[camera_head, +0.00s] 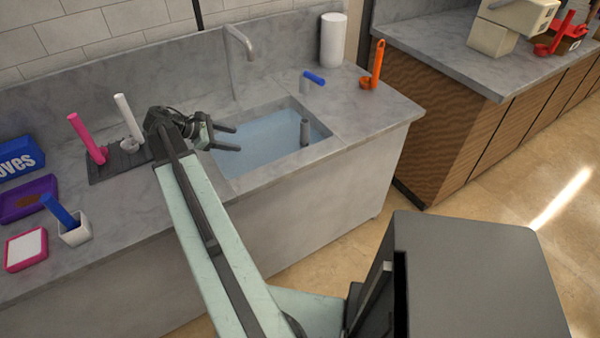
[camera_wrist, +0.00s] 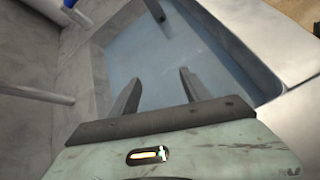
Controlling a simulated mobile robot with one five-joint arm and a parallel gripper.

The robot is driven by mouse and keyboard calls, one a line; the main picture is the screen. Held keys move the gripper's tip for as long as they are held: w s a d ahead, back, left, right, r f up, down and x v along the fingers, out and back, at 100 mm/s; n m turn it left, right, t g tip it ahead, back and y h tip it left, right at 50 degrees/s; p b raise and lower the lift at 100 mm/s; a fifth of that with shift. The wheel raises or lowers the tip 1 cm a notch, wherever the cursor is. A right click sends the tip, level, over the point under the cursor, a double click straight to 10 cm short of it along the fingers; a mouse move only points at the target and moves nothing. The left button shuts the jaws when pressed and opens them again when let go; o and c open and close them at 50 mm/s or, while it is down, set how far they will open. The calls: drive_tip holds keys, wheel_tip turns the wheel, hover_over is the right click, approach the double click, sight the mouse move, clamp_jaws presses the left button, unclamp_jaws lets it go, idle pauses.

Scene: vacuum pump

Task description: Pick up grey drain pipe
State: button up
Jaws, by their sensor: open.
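The grey drain pipe (camera_head: 304,132) stands upright in the water-filled sink (camera_head: 232,172), near its right end. A dark grey cylinder at the top of the wrist view (camera_wrist: 154,10), partly cut off by the frame, appears to be the same pipe. My gripper (camera_head: 238,138) is over the left part of the sink, left of the pipe and clear of it. Its two fingers are apart with nothing between them, and in the wrist view the gripper (camera_wrist: 160,76) points toward the pipe across the water.
The faucet (camera_head: 240,45) rises behind the sink. A blue-ended piece (camera_head: 314,78), an orange tool (camera_head: 377,62) and a white roll (camera_head: 333,40) stand behind and right of it. Pink (camera_head: 87,138) and white (camera_head: 128,118) upright tools stand on a dark mat at left.

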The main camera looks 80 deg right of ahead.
sight(305, 134)
drive_tip(key=s+d+g+b, duration=0.1)
drive_tip(key=s+d, duration=0.2)
drive_tip(key=s, duration=0.2)
drive_tip(key=s+d+f+n+g+b, duration=0.1)
drive_tip(key=s+d+g+b, duration=0.1)
drive_tip(key=s, duration=0.4)
drive_tip(key=s+d+f+g+b, duration=0.1)
drive_tip(key=s+d, duration=0.2)
drive_tip(key=s, duration=0.2)
drive_tip(key=shift+s+d+f+y+b, duration=0.2)
drive_tip(key=shift+d+f+y+b, duration=0.05)
drive_tip(key=shift+d+y+b, duration=0.15)
drive_tip(key=b+x, duration=0.1)
drive_tip(key=x, duration=0.2)
drive_tip(key=b+x, duration=0.2)
drive_tip(key=x, duration=0.2)
drive_tip(key=shift+s+d+f, duration=0.1)
drive_tip(key=shift+d+f, duration=0.05)
drive_tip(key=shift+d, duration=0.2)
clamp_jaws()
